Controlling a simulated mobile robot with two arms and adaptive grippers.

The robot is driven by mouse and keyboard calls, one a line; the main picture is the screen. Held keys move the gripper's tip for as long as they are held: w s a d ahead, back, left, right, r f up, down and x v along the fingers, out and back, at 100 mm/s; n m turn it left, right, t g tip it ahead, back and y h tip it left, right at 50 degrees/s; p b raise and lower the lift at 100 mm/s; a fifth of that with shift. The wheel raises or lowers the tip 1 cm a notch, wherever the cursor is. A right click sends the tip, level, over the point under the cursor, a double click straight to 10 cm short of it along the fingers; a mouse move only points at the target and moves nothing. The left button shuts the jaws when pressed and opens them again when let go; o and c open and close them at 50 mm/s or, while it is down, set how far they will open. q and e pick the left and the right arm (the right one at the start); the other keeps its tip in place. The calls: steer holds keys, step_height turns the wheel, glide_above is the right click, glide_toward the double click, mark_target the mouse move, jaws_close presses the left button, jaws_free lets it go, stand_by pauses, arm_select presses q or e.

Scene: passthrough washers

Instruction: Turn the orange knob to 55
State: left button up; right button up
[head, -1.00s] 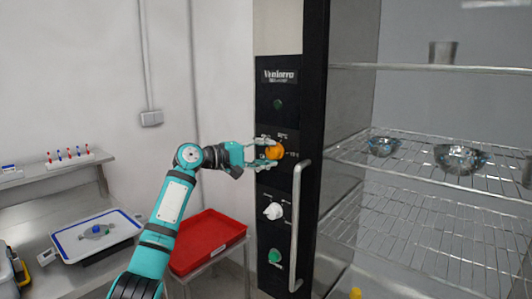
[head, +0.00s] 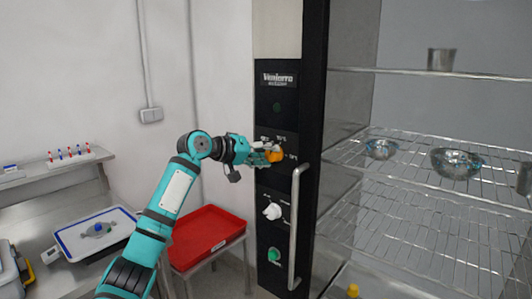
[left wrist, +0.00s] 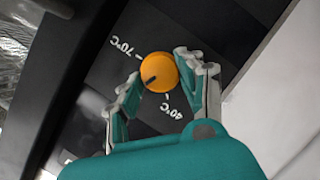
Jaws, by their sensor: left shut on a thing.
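The orange knob (head: 275,156) sits on the black control panel of the tall cabinet. In the left wrist view the knob (left wrist: 160,72) has a dark pointer mark on its lower left. The mark points between the tick by the 70°C label (left wrist: 122,45) and the tick by the 40°C label (left wrist: 177,108). My left gripper (head: 268,151) reaches the knob from the left and is shut on it. In the left wrist view the fingers of my left gripper (left wrist: 157,66) lie on either side of the knob. My right gripper is not in view.
A white knob (head: 272,211) and a green button (head: 274,255) are lower on the panel. A vertical door handle (head: 297,225) stands just right of them. A red tray (head: 208,235) is below my left arm. Wire shelves (head: 440,195) with metal bowls are right.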

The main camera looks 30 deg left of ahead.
arm_select(q)
steer(key=shift+f, duration=0.1)
stand_by(0.4)
steer(key=o, duration=1.1)
steer(key=shift+o, duration=0.2)
steer(key=shift+s, duration=0.1)
steer(key=v, duration=1.1)
steer(key=shift+s, duration=0.35)
steer(key=shift+a, duration=0.1)
